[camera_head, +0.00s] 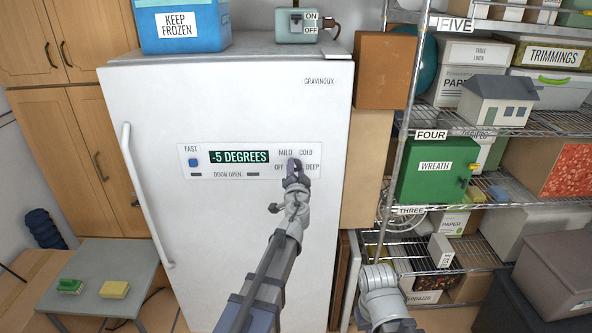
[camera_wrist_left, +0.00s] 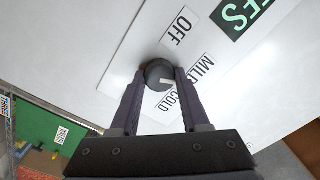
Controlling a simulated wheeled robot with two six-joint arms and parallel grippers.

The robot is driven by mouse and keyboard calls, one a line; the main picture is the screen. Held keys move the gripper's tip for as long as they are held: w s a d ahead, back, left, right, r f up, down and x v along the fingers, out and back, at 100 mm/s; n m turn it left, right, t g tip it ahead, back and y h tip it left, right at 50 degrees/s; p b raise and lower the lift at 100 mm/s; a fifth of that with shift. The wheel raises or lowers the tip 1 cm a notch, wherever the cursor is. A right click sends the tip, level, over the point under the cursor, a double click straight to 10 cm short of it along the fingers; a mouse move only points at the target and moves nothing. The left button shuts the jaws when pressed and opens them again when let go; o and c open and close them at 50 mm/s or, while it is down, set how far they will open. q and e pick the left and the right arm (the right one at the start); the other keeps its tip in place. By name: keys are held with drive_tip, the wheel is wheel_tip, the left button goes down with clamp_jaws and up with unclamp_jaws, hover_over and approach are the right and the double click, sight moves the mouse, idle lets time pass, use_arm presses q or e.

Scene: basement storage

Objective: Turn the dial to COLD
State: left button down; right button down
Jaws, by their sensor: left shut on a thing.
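The dial sits on the white control panel (camera_head: 187,165) on the freezer door, among the labels OFF, MILD, COLD and DEEP. In the head view my left gripper (camera_head: 293,163) covers the dial. In the left wrist view the round dark dial (camera_wrist_left: 157,72) is between the fingers of my left gripper (camera_wrist_left: 158,82), which is shut on it. A pale mark on the dial points toward the MILD and COLD labels (camera_wrist_left: 188,92); I cannot tell exactly which. The DEEP label is hidden in the wrist view. Part of my right arm shows low right in the head view, without its fingers.
The panel's display (camera_head: 239,156) reads -5 DEGREES, with a blue FAST button (camera_head: 193,163) to its left. The freezer's long handle (camera_head: 146,195) is at the door's left.

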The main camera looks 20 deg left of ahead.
use_arm(q)
drive_tip(key=m, duration=1.1)
drive_tip(key=shift+m, duration=0.4)
drive_tip(key=shift+d, duration=0.1)
idle(0.3)
drive_tip(key=shift+c, duration=1.9)
unclamp_jaws()
drive_tip(key=v, duration=0.8)
